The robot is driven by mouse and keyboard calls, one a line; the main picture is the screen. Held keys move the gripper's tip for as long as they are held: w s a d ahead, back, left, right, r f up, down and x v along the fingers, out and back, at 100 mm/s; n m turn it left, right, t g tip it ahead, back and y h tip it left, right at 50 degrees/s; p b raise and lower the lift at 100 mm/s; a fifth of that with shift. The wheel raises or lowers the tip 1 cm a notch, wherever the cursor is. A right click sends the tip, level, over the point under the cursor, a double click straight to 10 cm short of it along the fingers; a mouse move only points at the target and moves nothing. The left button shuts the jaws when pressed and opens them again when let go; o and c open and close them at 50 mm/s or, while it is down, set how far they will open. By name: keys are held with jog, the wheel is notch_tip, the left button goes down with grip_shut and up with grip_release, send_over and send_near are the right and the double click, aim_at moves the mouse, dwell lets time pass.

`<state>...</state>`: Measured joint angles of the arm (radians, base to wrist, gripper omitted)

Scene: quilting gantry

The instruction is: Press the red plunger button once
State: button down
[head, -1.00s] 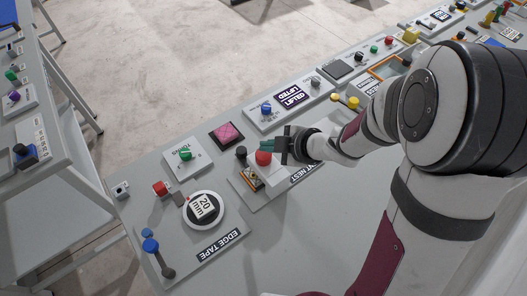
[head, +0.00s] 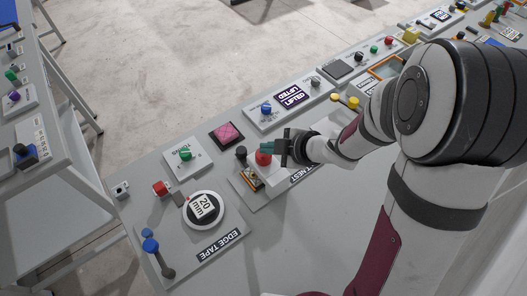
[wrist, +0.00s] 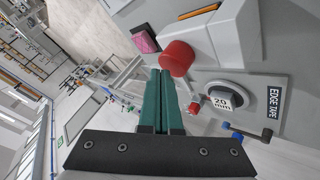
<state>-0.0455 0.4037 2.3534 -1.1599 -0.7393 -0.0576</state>
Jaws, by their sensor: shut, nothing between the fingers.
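The red plunger button (head: 263,158) is a rounded red cap on a grey housing on the bench panel. In the wrist view it is a large red cylinder (wrist: 177,58), right of and just beyond the fingertips. My gripper (head: 270,148) is shut and empty, its two green fingers together. In the head view the fingers lie across the top edge of the button and hide a little of it. In the wrist view the fingertips (wrist: 161,72) are right beside the button's lower left edge. I cannot tell whether they touch it.
A dark knob (head: 241,152) stands close left of the button. Nearby are a pink pad (head: 227,134), a green knob (head: 185,155), the round 20 mm dial (head: 204,208) and a smaller red block (head: 160,188). The bench front (head: 290,235) is bare.

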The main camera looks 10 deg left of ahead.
aim_at(268, 156)
jog(key=shift+f, duration=0.95)
dwell(0.7)
jog(key=shift+r, duration=1.35)
jog(key=shift+r, duration=2.55)
